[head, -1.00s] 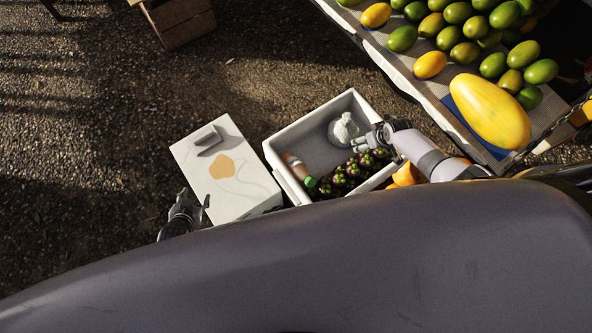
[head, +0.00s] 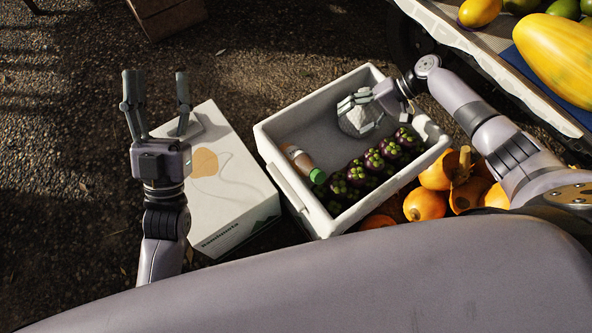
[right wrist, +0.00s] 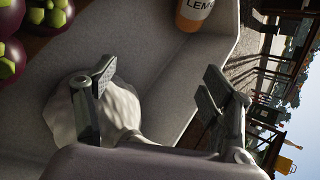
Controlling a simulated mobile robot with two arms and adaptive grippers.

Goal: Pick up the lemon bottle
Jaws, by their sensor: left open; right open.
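The lemon bottle (head: 303,163), orange-brown with a green cap, lies inside the white crate (head: 263,137) near its left wall. In the right wrist view the bottle (right wrist: 194,12) shows at the top, cut off, with part of its label readable. My right gripper (head: 352,103) is open over the crate's far right part, in front of a whitish bag-like lump (head: 361,119), apart from the bottle. Its fingers (right wrist: 155,84) point into the crate in the right wrist view. My left gripper (head: 155,88) is open and empty, left of the crate, by the white box.
Mangosteens (head: 374,160) fill the crate's near right side. A closed white box (head: 225,180) stands left of the crate. Orange pumpkins (head: 425,204) lie right of it. A fruit stand (head: 480,48) is at the upper right. The ground at left is clear.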

